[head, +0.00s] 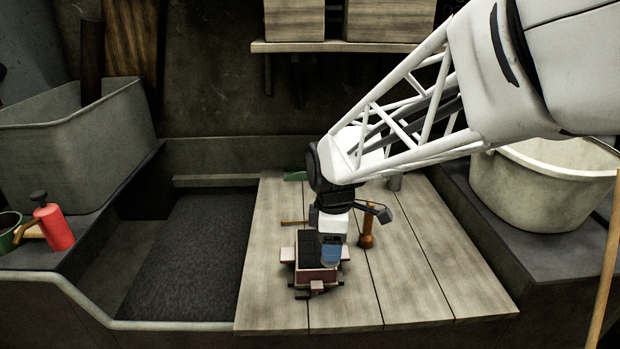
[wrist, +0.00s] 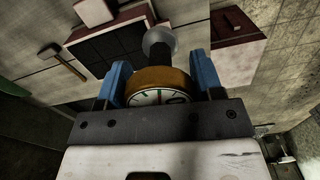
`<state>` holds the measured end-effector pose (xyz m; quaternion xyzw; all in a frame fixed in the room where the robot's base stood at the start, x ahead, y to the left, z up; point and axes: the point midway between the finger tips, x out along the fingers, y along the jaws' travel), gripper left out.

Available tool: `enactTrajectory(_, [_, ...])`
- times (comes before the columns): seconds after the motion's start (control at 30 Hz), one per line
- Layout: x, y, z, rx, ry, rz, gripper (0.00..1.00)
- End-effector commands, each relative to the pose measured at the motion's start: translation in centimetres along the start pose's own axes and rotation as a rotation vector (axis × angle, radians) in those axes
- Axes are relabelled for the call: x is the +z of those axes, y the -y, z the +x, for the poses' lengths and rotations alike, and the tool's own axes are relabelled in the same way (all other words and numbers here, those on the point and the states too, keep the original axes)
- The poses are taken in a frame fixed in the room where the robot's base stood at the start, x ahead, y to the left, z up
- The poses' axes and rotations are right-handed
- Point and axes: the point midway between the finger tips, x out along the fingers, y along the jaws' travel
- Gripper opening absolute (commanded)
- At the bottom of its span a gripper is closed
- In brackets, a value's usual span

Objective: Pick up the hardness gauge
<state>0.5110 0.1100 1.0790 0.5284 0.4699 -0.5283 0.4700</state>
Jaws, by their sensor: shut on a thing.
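The hardness gauge (wrist: 160,85) shows in the wrist view as a round brass-brown body with a white dial face and a dark stem ending in a pale round foot. The two blue fingers of my gripper (wrist: 158,78) are on either side of it and shut on it. In the head view my gripper (head: 331,256) points down over the red-and-black moulding box (head: 302,272) on the plank table. A finger shows blue there, and I cannot make out the gauge. I cannot tell whether the gauge's foot touches anything below.
A hammer (wrist: 64,60) lies on the planks beside the box. An orange-brown upright tool (head: 367,232) stands just right of my gripper. A dark sand bin (head: 190,255) is to the left, and a large pale tub (head: 545,190) is at the right. The front-right planks (head: 430,285) are clear.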

Motion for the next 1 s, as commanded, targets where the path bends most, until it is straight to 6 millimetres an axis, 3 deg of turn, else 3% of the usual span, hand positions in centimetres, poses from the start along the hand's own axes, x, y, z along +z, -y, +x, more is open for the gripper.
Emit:
enactTrajectory(0.6, [2.9,8.4,-0.9,0.002,-0.001,0.0,0.23])
enactTrajectory(1.0, [3.7,10.7,-1.1,0.001,0.0,0.0,0.23])
